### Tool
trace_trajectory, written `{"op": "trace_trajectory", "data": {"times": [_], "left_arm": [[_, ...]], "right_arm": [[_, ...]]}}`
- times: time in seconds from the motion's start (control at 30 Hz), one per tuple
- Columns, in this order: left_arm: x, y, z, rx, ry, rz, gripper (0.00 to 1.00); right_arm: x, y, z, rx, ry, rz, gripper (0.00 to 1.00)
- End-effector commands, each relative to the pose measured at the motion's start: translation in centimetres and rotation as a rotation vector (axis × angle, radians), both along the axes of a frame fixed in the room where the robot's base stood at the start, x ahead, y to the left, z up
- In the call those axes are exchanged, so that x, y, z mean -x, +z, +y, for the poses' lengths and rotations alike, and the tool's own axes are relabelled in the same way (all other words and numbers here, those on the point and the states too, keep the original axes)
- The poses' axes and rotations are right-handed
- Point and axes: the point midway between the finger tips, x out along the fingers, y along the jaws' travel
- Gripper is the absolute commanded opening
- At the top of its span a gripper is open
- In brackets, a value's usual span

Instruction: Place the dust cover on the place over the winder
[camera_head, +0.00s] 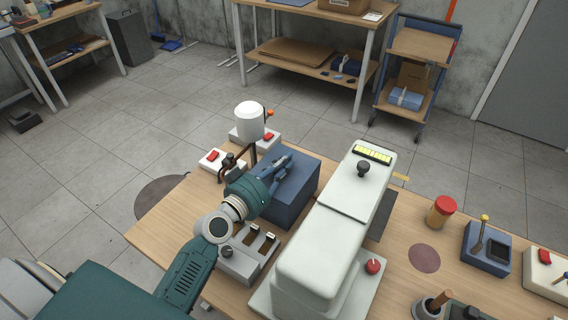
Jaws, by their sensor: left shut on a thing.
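A dark blue box-shaped piece (296,203), which looks like the dust cover, is at the near left of the table, left of the long pale machine. My left gripper (283,164) is at its top left and is shut on it; the exact contact is hard to see. Just behind stands a unit with a white cylinder (250,121) on a dark post and an orange tip. Beside it is a pale base with a dark lever (229,163) and a red switch. I cannot tell which of these is the winder. My right gripper is not in view.
The long pale machine (327,235) with a black knob fills the table's middle. A grey switch box (240,262) lies near my left wrist. On the right are a red-lidded jar (441,211), a dark round mark (424,258) and a blue holder (486,250).

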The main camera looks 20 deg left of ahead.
Motion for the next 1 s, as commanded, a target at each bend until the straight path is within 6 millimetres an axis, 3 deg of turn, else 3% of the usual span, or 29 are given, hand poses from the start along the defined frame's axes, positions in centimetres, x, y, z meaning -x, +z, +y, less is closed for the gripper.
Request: {"op": "trace_trajectory", "data": {"times": [0.17, 0.2, 0.27, 0.6, 0.77, 1.0], "left_arm": [[0.0, -0.1, 0.0, 0.000, -0.001, -0.001, 0.00], [0.0, -0.1, 0.0, 0.000, 0.000, 0.001, 0.17], [0.0, -0.1, 0.0, 0.000, 0.000, 0.001, 0.28], [0.1, 0.1, 0.0, 0.001, 0.000, 0.001, 0.28], [2.2, -0.1, 0.4, -0.001, -0.001, 0.003, 0.28], [7.4, 0.1, 1.5, -0.003, -0.001, 0.003, 0.28]], "right_arm": [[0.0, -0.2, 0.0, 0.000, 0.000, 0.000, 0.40], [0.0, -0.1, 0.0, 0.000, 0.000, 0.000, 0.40], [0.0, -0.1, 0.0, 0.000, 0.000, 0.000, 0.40], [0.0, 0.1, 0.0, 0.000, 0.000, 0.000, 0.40], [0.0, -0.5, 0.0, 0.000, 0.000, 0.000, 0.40], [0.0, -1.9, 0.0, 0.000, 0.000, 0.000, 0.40]]}}
